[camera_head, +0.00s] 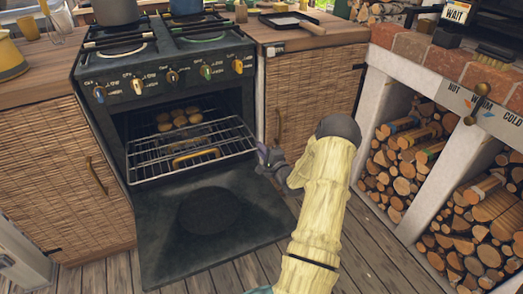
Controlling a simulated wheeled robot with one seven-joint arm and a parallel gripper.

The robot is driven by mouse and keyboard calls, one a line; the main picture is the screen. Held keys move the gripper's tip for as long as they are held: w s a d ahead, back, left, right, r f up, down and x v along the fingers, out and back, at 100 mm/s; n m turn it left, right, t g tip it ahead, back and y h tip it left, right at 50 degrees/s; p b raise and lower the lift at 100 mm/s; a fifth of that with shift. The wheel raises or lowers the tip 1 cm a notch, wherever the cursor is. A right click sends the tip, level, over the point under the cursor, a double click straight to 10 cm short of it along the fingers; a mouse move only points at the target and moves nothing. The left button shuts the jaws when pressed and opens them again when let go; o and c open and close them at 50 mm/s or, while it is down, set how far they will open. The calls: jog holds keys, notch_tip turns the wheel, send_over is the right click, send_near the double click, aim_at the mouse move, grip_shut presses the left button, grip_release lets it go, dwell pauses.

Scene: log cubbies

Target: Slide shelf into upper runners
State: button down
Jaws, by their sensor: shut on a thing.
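The shelf is a wire rack (150,168) that sticks partly out of the oven (118,122), above the lowered oven door (165,245). It looks slightly tilted in the picture. My gripper (264,155) is at the rack's front right corner and is shut on it there. The fingertips are small and dark, so the exact grip is hard to see. Several round brown buns (180,121) lie deeper in the oven, at the rack's back. A yellow-orange curved thing (195,158) shows at the rack's middle; I cannot tell whether it is on or below it. The runners are hidden in the dark interior.
Wicker-front cabinets (50,190) flank the oven on the left and right. The right cabinet (310,95) is close behind my gripper. Log cubbies (400,150) with a white frame stand at the right. Plank floor (215,280) lies in front of the door.

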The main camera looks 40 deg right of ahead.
aim_at(256, 141)
jog(key=shift+w+d+r+p, duration=0.1)
jog(key=shift+w+d+p, duration=0.1)
jog(key=shift+w, duration=0.55)
jog(key=shift+w+d+f+p, duration=0.1)
jog(key=shift+w+d+p, duration=0.1)
jog(key=shift+w, duration=0.55)
jog(key=shift+w+d+r+p, duration=0.1)
jog(key=shift+w+d+p, duration=0.1)
jog(key=shift+w, duration=0.55)
dwell(5.8)
